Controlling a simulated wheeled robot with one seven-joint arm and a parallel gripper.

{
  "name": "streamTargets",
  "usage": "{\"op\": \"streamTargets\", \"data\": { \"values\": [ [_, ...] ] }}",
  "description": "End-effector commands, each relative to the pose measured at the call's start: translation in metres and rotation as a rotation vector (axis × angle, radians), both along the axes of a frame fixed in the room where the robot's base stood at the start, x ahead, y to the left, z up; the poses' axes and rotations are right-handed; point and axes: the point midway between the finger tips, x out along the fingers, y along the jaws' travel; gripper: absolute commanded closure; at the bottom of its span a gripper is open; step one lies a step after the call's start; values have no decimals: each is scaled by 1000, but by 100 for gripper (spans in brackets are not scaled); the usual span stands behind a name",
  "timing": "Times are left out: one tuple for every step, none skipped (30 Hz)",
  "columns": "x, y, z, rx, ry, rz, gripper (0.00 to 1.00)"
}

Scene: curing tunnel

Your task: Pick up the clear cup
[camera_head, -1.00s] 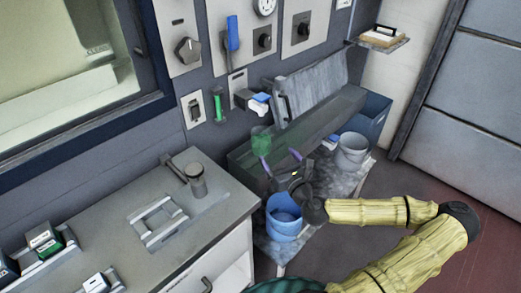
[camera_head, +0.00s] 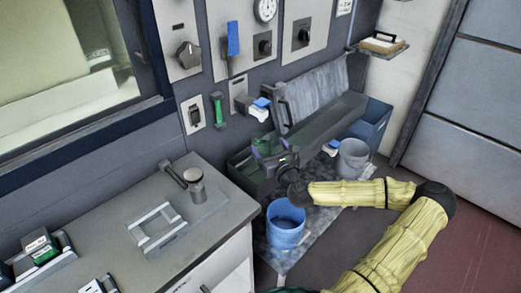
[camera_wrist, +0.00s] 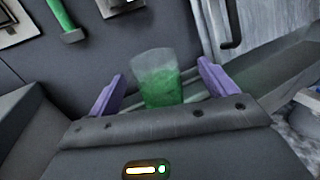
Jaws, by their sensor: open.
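The clear cup (camera_wrist: 157,80) is see-through with green in its lower part. In the wrist view it appears upright between the two purple fingers of my gripper (camera_wrist: 161,88), with a gap on each side. Its base is hidden behind the gripper body. In the head view my gripper (camera_head: 271,153) is over the dark trough and covers most of the cup, leaving only a bit of green. The gripper is open and holds nothing. I cannot tell how deep the cup sits between the fingers.
The dark trough (camera_head: 243,175) has a raised grey lid (camera_head: 318,95) behind it. A blue bucket (camera_head: 285,232) and a grey bucket (camera_head: 353,157) stand on the shelf in front. A counter (camera_head: 95,215) is at left. A green-handled tool (camera_head: 217,110) hangs on the wall.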

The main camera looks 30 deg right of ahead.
Motion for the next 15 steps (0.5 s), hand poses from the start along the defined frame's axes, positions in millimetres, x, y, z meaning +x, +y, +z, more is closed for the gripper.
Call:
{"op": "streamTargets", "data": {
  "values": [
    [6,3,0,-1,0,5,16],
    [10,4,0,-2,0,6,16],
    [16,6,0,-3,0,9,16],
    [21,7,0,-4,0,9,16],
    [26,8,0,-4,0,10,16],
    [32,9,0,-3,0,11,16],
    [36,8,0,-2,-1,11,16],
    [41,9,0,-2,-1,12,16],
    [45,9,0,-2,-1,12,16],
    [47,9,0,-2,0,12,16],
    [49,8,0,-2,0,12,16],
    [51,8,0,-1,-1,12,16],
    [51,8,-1,-1,0,12,16],
    [51,8,-1,0,0,12,16],
    [51,8,-1,0,0,12,16]
  ]
}}
